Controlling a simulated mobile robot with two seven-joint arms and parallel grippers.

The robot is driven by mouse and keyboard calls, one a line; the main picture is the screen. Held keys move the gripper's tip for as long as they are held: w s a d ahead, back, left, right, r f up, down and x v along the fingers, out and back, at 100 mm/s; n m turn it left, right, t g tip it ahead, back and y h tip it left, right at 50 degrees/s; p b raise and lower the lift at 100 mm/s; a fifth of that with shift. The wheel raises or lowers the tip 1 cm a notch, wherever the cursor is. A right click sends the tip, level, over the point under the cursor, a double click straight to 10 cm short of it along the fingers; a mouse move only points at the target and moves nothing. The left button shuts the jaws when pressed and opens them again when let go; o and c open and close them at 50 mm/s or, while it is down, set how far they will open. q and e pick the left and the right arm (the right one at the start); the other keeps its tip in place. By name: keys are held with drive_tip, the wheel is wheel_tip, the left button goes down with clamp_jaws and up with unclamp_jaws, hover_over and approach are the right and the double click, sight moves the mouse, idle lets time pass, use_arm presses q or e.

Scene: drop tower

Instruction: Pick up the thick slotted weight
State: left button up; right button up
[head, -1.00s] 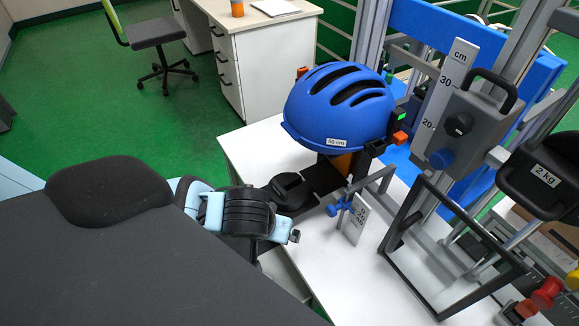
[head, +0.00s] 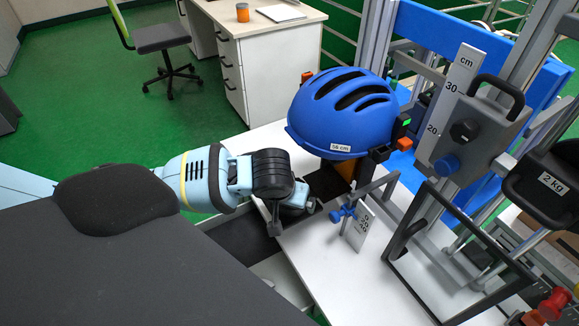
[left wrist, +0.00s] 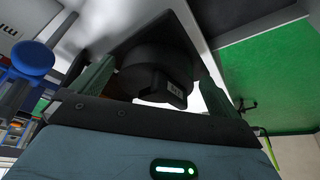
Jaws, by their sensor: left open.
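The thick slotted weight (left wrist: 158,72) is a black, round, stubby piece with a small pale label. In the left wrist view it sits on a dark plate, between my left gripper's two green-grey fingers (left wrist: 157,85). The fingers are open, one on each side, and do not appear closed on it. In the head view my left gripper (head: 290,208) points down over the white table's left part and hides the weight. My right gripper is not in view.
A blue helmet (head: 345,108) stands just behind and right of my left gripper. A blue-knobbed clamp (head: 343,212) and a small scale plate (head: 358,227) are close on its right. The white tabletop (head: 305,255) in front is clear.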

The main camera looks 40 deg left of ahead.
use_arm(q)
drive_tip(key=shift+w+a+f, duration=0.25)
drive_tip(key=shift+w+f, duration=0.05)
drive_tip(key=shift+w, duration=0.4)
drive_tip(key=shift+w+a+f, duration=0.2)
drive_tip(key=shift+w+f, duration=0.1)
drive_tip(key=shift+w, duration=0.35)
drive_tip(key=c, duration=1.6)
drive_tip(key=shift+w+r, duration=0.15)
drive_tip(key=shift+r, duration=0.1)
drive_tip(key=shift+c, duration=0.5)
drive_tip(key=shift+r, duration=1.75)
drive_tip(key=s+a+r+p, duration=0.1)
drive_tip(key=s+a, duration=0.2)
drive_tip(key=s, duration=1.2)
drive_tip(key=shift+s+r, duration=0.2)
drive_tip(key=shift+s, duration=0.1)
